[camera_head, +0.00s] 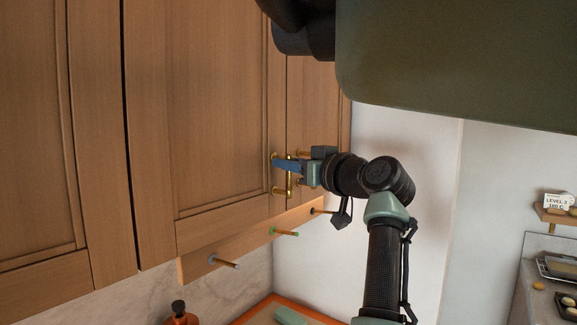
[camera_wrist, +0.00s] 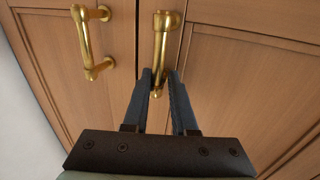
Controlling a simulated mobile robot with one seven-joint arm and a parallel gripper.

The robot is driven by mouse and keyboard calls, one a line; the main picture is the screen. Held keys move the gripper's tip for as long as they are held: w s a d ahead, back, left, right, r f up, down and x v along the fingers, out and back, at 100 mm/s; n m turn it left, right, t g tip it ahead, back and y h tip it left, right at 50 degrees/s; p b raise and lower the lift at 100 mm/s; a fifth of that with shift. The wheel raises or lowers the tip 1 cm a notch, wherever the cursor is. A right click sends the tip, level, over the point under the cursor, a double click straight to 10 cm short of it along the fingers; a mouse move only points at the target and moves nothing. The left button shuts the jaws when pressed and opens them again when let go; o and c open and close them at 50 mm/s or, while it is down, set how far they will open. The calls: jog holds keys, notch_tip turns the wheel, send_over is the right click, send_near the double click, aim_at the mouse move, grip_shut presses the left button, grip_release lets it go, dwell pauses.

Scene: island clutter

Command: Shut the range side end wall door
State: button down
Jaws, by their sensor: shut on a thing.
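Wooden wall cabinet doors fill the left of the head view. The wide middle door (camera_head: 215,120) carries a brass bar handle (camera_head: 289,184) near its right edge. My gripper (camera_head: 286,164) is at this handle, coming in from the right. In the wrist view, my gripper (camera_wrist: 160,84) has its two dark fingers closed around the lower part of the brass handle (camera_wrist: 162,38). The neighbouring narrow door (camera_head: 318,110) has its own brass handle, clear in the wrist view (camera_wrist: 85,42). The held door looks about flush with its neighbour; a small gap cannot be told.
Below the cabinets is a rail with pegs (camera_head: 225,262). An orange-red bottle (camera_head: 180,317) and an orange-edged tray (camera_head: 262,307) stand below. A white wall (camera_head: 400,130) lies right of the cabinets.

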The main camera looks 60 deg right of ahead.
jog(key=c, duration=1)
grip_release()
jog(key=shift+s+d+r, duration=0.1)
jog(key=shift+s+d, duration=0.05)
jog(key=shift+s, duration=0.25)
jog(key=shift+o, duration=0.7)
jog(key=shift+s+d, duration=0.15)
jog(key=shift+w, duration=0.25)
jog(key=b+v, duration=0.6)
jog(key=v, duration=0.7)
jog(key=shift+w+f, duration=0.1)
jog(key=shift+f, duration=0.1)
